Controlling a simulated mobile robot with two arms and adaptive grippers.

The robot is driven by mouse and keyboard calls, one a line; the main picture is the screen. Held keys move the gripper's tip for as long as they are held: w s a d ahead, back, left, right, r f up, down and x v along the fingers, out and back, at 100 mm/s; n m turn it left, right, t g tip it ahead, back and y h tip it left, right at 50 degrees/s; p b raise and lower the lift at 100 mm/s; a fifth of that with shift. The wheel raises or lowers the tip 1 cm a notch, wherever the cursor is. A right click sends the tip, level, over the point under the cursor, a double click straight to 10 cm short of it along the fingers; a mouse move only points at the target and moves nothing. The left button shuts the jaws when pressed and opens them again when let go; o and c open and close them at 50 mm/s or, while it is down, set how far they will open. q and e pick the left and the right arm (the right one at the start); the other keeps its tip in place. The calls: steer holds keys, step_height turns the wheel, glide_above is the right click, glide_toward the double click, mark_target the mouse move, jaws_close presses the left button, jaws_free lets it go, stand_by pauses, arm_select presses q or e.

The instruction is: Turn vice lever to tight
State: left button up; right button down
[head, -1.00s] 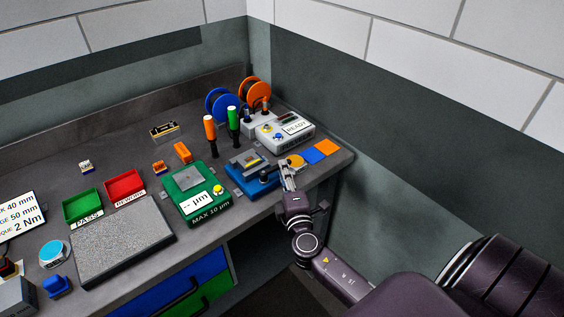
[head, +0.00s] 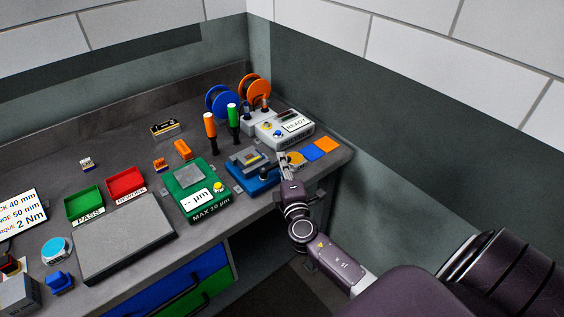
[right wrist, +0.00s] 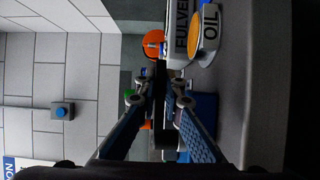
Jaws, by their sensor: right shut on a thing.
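The vice has a blue base (head: 262,182) and grey jaws on top, near the bench's front edge. A piece with a yellow patch (head: 254,160) sits in the jaws. My right gripper (head: 284,160) is at the vice's right side, with its fingers close together. In the right wrist view the fingertips (right wrist: 168,88) close around a dark narrow part, which I take to be the vice lever; it is mostly hidden by the fingers. The blue vice base (right wrist: 204,112) also shows there, to the right of the fingers. My left gripper is not in view.
A green gauge (head: 205,203) stands left of the vice. A grey unit with a READY display (head: 294,125) stands behind it.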

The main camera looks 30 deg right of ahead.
steer(key=shift+w+f+y+b, duration=0.1)
steer(key=shift+f+y+b, duration=0.15)
steer(key=shift+b, duration=0.3)
steer(key=shift+w+r+n+t+y, duration=0.15)
steer(key=shift+n+t+y, duration=0.15)
steer(key=shift+n+y, duration=0.25)
steer(key=shift+r, duration=0.1)
steer(key=c, duration=2.3)
jaws_free()
steer(key=shift+a, duration=0.1)
